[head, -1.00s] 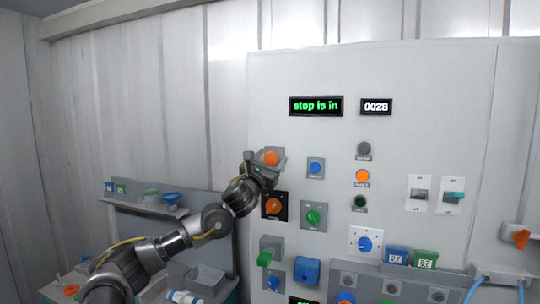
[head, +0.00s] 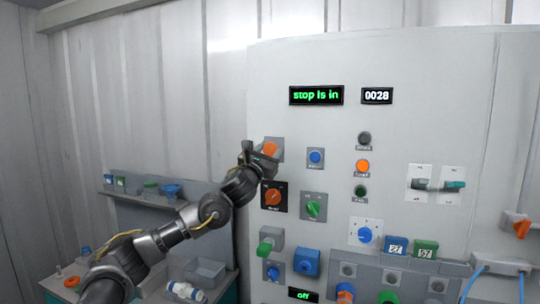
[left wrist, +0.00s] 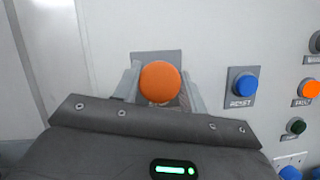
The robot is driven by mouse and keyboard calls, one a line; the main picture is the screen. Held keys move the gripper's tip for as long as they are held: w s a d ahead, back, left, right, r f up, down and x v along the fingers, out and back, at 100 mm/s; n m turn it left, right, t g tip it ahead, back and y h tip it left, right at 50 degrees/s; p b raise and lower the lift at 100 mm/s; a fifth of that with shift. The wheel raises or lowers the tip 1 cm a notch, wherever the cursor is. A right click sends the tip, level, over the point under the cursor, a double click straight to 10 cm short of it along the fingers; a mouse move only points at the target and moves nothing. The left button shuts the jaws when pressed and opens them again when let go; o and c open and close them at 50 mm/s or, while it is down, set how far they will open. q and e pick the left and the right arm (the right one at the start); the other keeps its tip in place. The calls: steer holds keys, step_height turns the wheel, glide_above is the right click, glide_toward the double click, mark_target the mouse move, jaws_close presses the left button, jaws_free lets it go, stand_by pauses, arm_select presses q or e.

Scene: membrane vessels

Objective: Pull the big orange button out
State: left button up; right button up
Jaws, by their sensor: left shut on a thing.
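The big orange button (head: 270,149) is at the upper left of the white panel (head: 430,90), on a grey plate. In the left wrist view the button (left wrist: 160,82) shows as a round orange cap between my left gripper's fingers (left wrist: 160,97). My left gripper (head: 264,157) is shut on the button, one finger at each side. The button's stem is mostly hidden. The display (head: 316,95) above reads "stop is in". My right gripper is not in view.
A blue reset button (head: 316,157) is to the right. An orange rotary knob (head: 273,197) and a green knob (head: 313,208) are below. A counter display (head: 376,96) reads 0028. A grey shelf (head: 150,196) stands at the left.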

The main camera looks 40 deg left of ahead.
arm_select(q)
steer(key=shift+s+d+f, duration=0.1)
steer(key=shift+s+f, duration=0.05)
steer(key=shift+s, duration=0.05)
steer(key=shift+w, duration=0.1)
steer(key=o, duration=1.4)
steer(key=shift+s, duration=0.25)
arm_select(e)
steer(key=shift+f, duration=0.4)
arm_select(q)
steer(key=shift+d, duration=0.1)
steer(key=b+v, duration=0.6)
steer(key=v, duration=0.4)
steer(key=shift+s, duration=0.45)
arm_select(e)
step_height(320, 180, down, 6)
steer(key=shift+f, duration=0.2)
